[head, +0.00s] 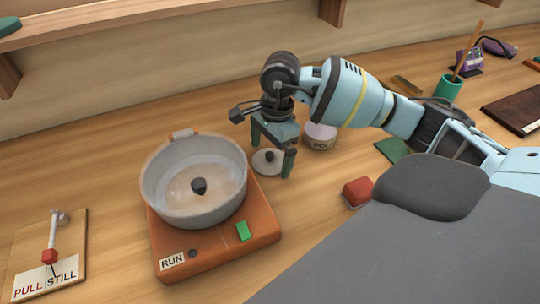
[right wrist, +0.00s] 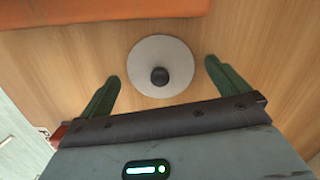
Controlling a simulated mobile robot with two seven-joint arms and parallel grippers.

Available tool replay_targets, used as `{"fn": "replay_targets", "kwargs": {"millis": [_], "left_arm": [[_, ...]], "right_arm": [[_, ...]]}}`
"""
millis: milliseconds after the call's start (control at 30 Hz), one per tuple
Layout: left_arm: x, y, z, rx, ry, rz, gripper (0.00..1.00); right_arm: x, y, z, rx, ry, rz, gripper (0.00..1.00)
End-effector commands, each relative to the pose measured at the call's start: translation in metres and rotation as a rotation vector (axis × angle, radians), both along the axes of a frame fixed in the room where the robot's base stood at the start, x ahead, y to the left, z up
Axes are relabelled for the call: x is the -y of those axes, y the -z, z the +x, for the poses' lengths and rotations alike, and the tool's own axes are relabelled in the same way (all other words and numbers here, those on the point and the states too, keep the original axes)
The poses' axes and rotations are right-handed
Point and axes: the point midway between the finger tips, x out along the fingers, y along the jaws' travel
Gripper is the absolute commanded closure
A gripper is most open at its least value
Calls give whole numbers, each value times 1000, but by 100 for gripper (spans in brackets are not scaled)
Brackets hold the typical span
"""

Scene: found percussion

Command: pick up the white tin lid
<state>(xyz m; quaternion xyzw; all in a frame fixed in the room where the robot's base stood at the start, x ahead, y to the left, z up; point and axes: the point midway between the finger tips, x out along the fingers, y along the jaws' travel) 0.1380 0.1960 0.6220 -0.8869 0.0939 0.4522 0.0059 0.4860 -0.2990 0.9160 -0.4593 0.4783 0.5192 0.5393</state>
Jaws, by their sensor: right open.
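The white tin lid (head: 262,165) is a pale disc with a dark round knob, lying flat on the wooden table just right of the orange base. It also shows in the right wrist view (right wrist: 148,80), near the middle, with its knob towards the camera. My right gripper (head: 272,172) is above the lid, pointing down, with its green fingers apart. In the right wrist view my right gripper (right wrist: 162,82) has one finger on each side of the lid, and nothing is between them but the lid below. My left gripper is not in view.
A grey pan (head: 165,193) stands on the orange base (head: 225,262) marked RUN, close left of the lid. A white tin (head: 320,137) stands close behind right. A red block (head: 357,192) lies to the right. A PULL STILL board (head: 75,235) lies far left.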

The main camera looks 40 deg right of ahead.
Motion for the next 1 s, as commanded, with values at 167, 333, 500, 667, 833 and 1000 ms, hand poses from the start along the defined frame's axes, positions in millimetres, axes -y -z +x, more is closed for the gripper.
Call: {"fn": "replay_targets", "kwargs": {"millis": [167, 333, 500, 667, 833, 1000], "left_arm": [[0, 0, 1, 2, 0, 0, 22], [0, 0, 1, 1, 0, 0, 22], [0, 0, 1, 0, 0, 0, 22], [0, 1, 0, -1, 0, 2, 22], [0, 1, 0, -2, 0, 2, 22], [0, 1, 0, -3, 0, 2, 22]], "right_arm": [[0, 3, 0, 2, 0, 0, 0], [0, 2, 0, 1, 0, 0, 10], [0, 2, 0, 1, 0, 0, 33], [0, 2, 0, 1, 0, 0, 44], [0, 2, 0, 2, 0, 0, 48], [0, -7, 1, 3, 0, 0, 48]]}}
